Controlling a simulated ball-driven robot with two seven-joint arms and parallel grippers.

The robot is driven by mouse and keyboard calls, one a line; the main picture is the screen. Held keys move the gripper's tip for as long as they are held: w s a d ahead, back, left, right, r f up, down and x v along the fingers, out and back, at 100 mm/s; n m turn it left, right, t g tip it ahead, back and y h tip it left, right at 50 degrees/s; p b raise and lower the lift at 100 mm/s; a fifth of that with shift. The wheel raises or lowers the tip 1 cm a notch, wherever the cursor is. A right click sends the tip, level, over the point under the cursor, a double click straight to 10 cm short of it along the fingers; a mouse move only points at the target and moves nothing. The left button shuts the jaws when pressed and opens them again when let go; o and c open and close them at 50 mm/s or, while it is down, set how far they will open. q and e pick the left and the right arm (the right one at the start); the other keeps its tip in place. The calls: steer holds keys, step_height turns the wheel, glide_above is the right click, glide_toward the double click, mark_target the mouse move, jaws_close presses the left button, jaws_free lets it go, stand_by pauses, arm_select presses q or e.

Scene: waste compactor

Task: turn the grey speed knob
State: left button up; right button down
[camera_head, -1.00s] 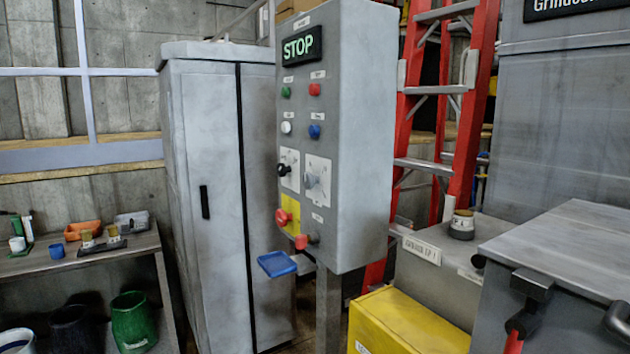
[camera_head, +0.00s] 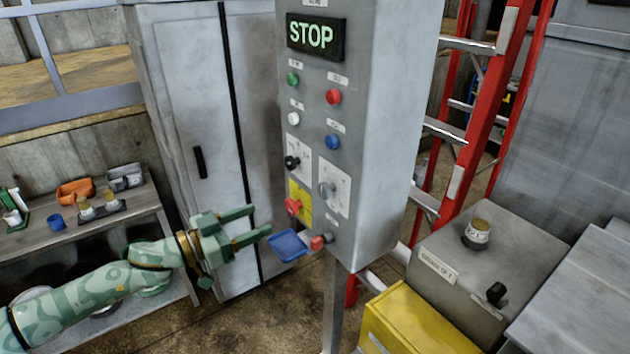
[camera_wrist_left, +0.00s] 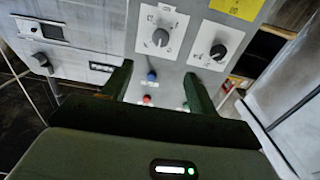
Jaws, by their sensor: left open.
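The grey speed knob (camera_head: 327,188) sits on a white dial plate on the front of the grey control box (camera_head: 375,130), right of a black knob (camera_head: 292,162). My left gripper (camera_head: 260,220) is open and empty, in front of the cabinet and left of the box's lower part, apart from the knob. In the left wrist view, which shows the panel upside down, the grey knob (camera_wrist_left: 160,37) lies just beyond and between the fingertips (camera_wrist_left: 157,72). The black knob (camera_wrist_left: 218,51) is to its right. My right gripper is not in view.
A red emergency button (camera_head: 293,206) on a yellow plate, a lower red knob (camera_head: 318,242) and a blue tray (camera_head: 288,246) are near my left gripper. A lit STOP display (camera_head: 315,36) tops the panel. A grey cabinet (camera_head: 185,90) stands behind; a red ladder (camera_head: 480,120) stands right.

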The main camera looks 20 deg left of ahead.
mark_target(321, 193)
arm_select(q)
steer(key=p+x, duration=0.1)
steer(key=x, duration=1.5)
steer(key=shift+w, duration=0.1)
steer(key=shift+c, duration=0.3)
steer(key=shift+p, duration=0.3)
steer(key=c, duration=0.9)
